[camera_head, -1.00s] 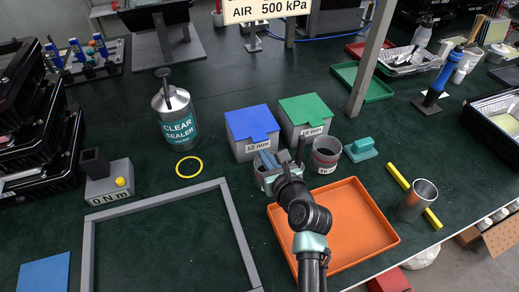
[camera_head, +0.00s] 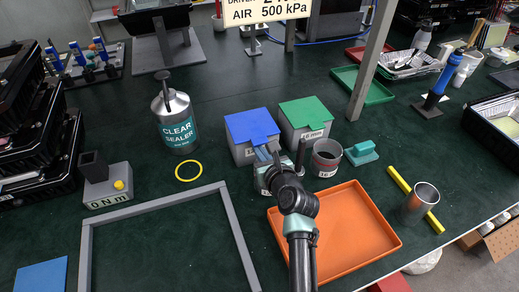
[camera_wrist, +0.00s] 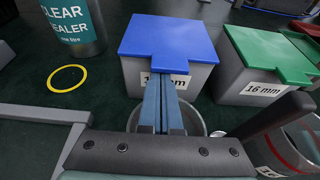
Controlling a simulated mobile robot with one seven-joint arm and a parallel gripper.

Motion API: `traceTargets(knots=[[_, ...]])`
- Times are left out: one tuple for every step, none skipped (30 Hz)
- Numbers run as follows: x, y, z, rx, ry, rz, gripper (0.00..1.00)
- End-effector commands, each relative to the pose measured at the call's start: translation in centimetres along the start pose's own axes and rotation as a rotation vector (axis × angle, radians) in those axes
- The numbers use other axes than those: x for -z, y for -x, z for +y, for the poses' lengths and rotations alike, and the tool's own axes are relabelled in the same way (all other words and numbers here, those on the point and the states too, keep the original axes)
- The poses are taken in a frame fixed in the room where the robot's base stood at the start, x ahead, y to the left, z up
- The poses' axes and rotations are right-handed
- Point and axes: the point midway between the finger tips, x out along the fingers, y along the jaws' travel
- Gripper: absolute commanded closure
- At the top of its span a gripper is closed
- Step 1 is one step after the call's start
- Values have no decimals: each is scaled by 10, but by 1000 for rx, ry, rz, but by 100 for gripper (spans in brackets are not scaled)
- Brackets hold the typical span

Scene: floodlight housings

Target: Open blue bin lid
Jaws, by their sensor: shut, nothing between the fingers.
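The blue bin lid (camera_head: 252,125) lies flat on a grey bin (camera_head: 243,153) labelled 12 mm; it also shows in the wrist view (camera_wrist: 168,40). Its front tab (camera_wrist: 172,62) hangs over the bin's front edge. My gripper (camera_head: 266,154) is at the bin's front, with its blue-grey fingers together and empty. In the wrist view the fingertips (camera_wrist: 168,78) reach up to just below the tab and cover part of the label. I cannot tell whether they touch the tab.
A bin with a green lid (camera_head: 305,110) stands to the right. An orange tray (camera_head: 345,230) lies in front. A sealer can (camera_head: 178,122) and a yellow ring (camera_head: 188,171) are on the left.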

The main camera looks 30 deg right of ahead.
Motion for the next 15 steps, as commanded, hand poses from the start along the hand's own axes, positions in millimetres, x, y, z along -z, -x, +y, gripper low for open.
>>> traceTargets(knots=[[-6,2,0,-1,0,7,100],[-8,3,0,-1,0,13,100],[-11,4,0,-1,-1,21,100],[-12,4,1,-1,-1,29,100],[-14,5,1,-1,-1,38,100],[-18,6,1,-1,0,51,100],[-20,7,1,-1,-1,61,100],[-22,8,1,-2,-1,73,100],[-25,9,1,-2,0,91,100],[-27,10,1,-2,-1,103,100],[-30,10,1,-2,-1,117,100],[-33,11,1,-2,-1,134,100],[-35,12,1,-2,-1,149,100],[-37,12,1,-2,-1,165,100],[-40,13,1,-3,0,183,100]])
